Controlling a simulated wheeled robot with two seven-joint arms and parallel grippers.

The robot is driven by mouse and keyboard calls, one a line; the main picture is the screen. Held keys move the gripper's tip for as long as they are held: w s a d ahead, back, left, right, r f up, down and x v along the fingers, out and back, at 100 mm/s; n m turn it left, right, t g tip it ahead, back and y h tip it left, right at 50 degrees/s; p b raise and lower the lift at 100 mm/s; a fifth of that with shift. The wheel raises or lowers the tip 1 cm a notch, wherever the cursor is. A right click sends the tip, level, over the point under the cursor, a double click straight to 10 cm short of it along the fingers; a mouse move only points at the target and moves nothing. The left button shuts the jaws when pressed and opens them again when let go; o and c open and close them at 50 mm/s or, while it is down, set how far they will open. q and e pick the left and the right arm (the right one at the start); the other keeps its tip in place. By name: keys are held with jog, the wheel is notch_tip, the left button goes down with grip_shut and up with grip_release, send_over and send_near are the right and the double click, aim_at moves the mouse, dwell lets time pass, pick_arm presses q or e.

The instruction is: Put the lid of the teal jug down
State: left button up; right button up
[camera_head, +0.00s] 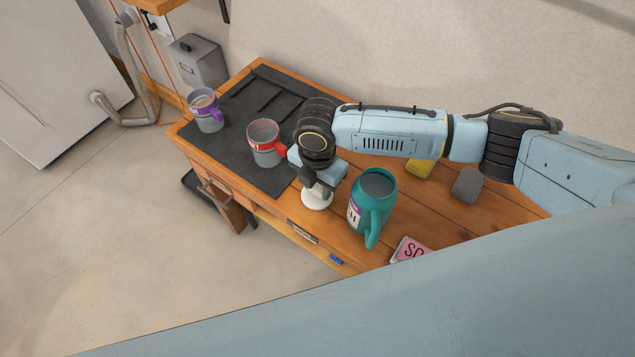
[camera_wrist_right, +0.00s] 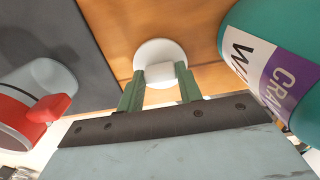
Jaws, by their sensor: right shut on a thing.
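The teal jug (camera_head: 371,208) stands upright and uncovered on the wooden table, with its handle toward the front. Its side with a white and purple label shows at the right of the right wrist view (camera_wrist_right: 285,65). The lid (camera_head: 316,199) is a white disc with a knob. In the right wrist view the lid (camera_wrist_right: 160,52) is between the green fingertips. My right gripper (camera_wrist_right: 160,88) is shut on the lid's knob. It is left of the jug, low over the table near the front edge; whether the lid touches the wood I cannot tell. My left gripper is not in view.
A red-banded grey mug (camera_head: 264,143) and a purple-banded mug (camera_head: 206,110) stand on the dark mat (camera_head: 240,108) at left. A yellow object (camera_head: 420,168), a grey block (camera_head: 467,185) and a pink card (camera_head: 411,249) lie right of the jug.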

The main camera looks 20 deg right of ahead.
aim_at(317, 188)
jog(key=o, duration=0.8)
jog(key=shift+f, duration=0.1)
jog(key=shift+o, duration=0.8)
pick_arm(q)
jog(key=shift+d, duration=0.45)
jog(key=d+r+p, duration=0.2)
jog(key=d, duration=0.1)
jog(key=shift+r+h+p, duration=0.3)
jog(key=shift+p, duration=0.05)
pick_arm(e)
notch_tip(317, 188, up, 12)
jog(key=shift+r, duration=0.2)
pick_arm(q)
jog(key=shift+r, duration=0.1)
